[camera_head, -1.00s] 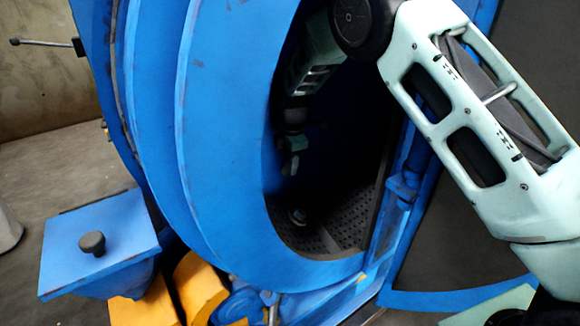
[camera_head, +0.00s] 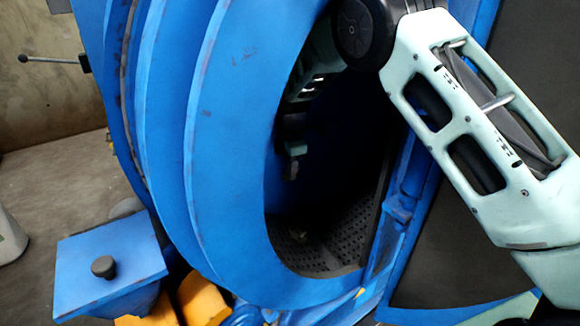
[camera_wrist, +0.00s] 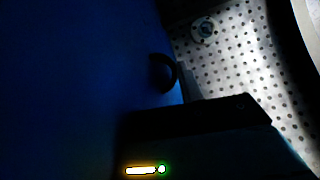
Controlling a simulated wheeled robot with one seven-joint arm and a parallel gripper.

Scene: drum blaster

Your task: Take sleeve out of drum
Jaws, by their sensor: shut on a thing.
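My gripper (camera_head: 293,165) is inside the blue drum (camera_head: 232,150), pointing down above its perforated floor. It is small and in shadow in the head view. In the wrist view a dark ring-shaped thing (camera_wrist: 163,73), which looks like the sleeve, shows just beyond the black edge of my gripper. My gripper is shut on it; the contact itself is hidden. It appears clear of the perforated floor, with the blue wall behind it.
The drum's round rim surrounds my arm, with its edge close to the arm. A small round fitting (camera_wrist: 204,30) sits on the perforated floor (camera_wrist: 235,55). A blue box with a black knob (camera_head: 110,262) and yellow parts (camera_head: 203,295) stand outside at lower left.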

